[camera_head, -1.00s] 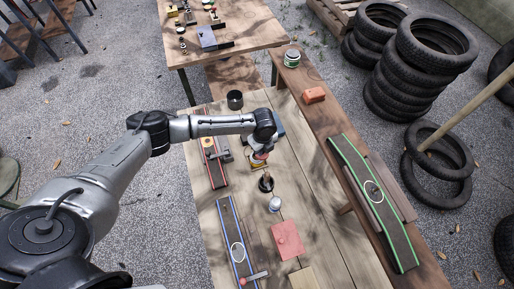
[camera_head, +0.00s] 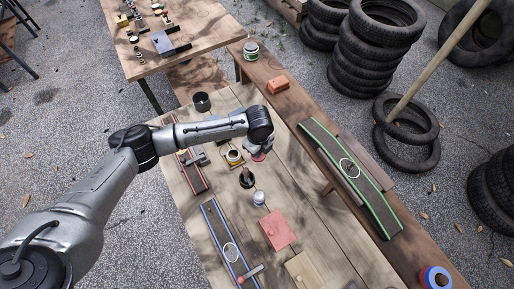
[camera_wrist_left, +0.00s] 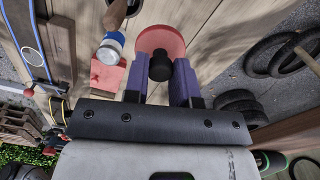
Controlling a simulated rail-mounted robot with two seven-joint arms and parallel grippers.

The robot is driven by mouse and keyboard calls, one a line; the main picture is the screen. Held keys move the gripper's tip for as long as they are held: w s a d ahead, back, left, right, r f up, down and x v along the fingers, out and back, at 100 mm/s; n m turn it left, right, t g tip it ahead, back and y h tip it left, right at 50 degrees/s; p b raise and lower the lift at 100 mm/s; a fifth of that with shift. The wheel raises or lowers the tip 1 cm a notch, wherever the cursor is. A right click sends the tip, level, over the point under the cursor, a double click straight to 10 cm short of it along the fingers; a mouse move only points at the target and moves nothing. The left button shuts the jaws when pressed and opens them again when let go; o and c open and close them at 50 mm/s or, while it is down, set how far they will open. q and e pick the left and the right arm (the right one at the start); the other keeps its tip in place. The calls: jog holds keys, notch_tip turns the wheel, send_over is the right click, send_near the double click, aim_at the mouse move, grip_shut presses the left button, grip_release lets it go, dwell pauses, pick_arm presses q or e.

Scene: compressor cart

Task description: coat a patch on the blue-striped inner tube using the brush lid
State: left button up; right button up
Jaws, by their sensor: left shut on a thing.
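The blue-striped inner tube (camera_head: 211,224) lies flat on the near left of the bench, with a white oval outline (camera_head: 231,252) on it. Its blue edge also shows at the upper left of the left wrist view (camera_wrist_left: 22,38). My left gripper (camera_wrist_left: 160,88) is shut on the black knob of the red brush lid (camera_wrist_left: 160,40). In the head view the lid (camera_head: 258,156) shows under my left gripper (camera_head: 261,147), just right of the open yellowish can (camera_head: 234,156). The brush under the lid is hidden. My right gripper is not in view.
Red-edged (camera_head: 193,172) and green-edged (camera_head: 350,178) strips lie left and right.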

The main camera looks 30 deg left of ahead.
pick_arm(q)
jog(key=o, duration=0.3)
jog(key=shift+c, duration=1.1)
